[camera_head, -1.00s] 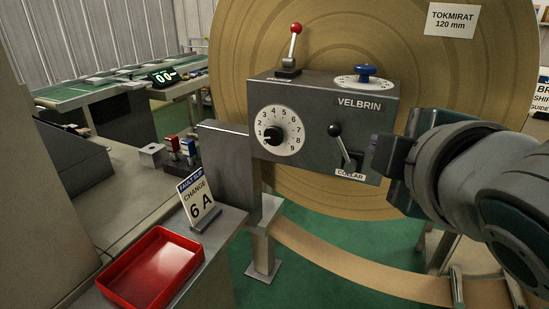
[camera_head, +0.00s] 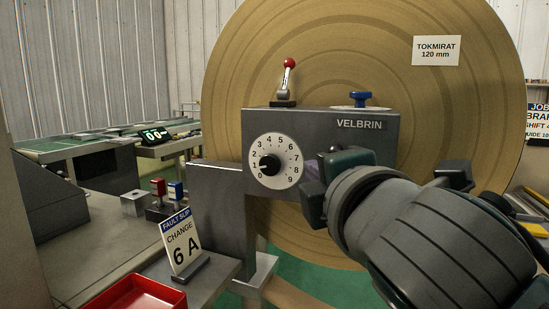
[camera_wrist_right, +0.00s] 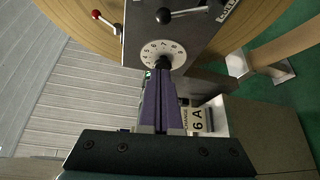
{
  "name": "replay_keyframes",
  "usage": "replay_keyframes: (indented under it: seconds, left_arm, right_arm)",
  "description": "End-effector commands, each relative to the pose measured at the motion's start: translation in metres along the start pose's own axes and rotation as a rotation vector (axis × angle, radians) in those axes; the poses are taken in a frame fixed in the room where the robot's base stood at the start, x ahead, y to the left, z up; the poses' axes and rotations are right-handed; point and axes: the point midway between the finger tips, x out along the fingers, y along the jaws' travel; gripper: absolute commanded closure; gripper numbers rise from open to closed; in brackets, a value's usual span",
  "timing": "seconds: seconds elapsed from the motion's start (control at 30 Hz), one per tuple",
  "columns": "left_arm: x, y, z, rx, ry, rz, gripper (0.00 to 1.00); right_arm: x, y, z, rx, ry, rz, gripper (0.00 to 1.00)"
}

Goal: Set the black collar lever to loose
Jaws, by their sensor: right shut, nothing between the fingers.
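The collar lever is hidden behind my right arm in the head view. In the right wrist view its black ball (camera_wrist_right: 163,15) and its rod show at the top, with the rod running right towards a white label that is partly cut off. My right gripper (camera_head: 308,180) is in front of the grey VELBRIN box (camera_head: 315,124), beside the numbered dial (camera_head: 275,161). Its purple fingers (camera_wrist_right: 160,75) are shut and empty, and in the right wrist view their tips overlap the dial's black knob. I cannot tell whether they touch it. My left gripper is not in view.
A red-ball lever (camera_head: 288,78) and a blue knob (camera_head: 361,97) stand on top of the box. A large brown roll (camera_head: 430,110) is behind it. A sign reading 6 A (camera_head: 181,243) and a red tray (camera_head: 125,298) are at the lower left.

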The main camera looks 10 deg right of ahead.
Motion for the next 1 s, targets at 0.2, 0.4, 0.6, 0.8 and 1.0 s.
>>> replay_keyframes:
  seconds: [0.2, 0.4, 0.6, 0.8, 1.0]
  left_arm:
    - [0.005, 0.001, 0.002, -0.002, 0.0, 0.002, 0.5]
    - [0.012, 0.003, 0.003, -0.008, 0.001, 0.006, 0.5]
    - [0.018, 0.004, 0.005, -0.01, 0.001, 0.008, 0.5]
    - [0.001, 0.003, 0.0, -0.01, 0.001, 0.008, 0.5]
    - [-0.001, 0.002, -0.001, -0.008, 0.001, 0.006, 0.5]
  right_arm:
    - [0.031, -0.001, 0.0, 0.0, -0.002, 0.001, 1.0]
    - [0.07, -0.001, 0.0, 0.001, -0.002, 0.001, 1.0]
    - [0.099, 0.0, 0.002, 0.002, -0.002, 0.0, 1.0]
    - [0.086, 0.002, 0.03, -0.001, -0.002, -0.001, 1.0]
    - [0.083, 0.0, 0.038, 0.001, 0.0, 0.0, 1.0]
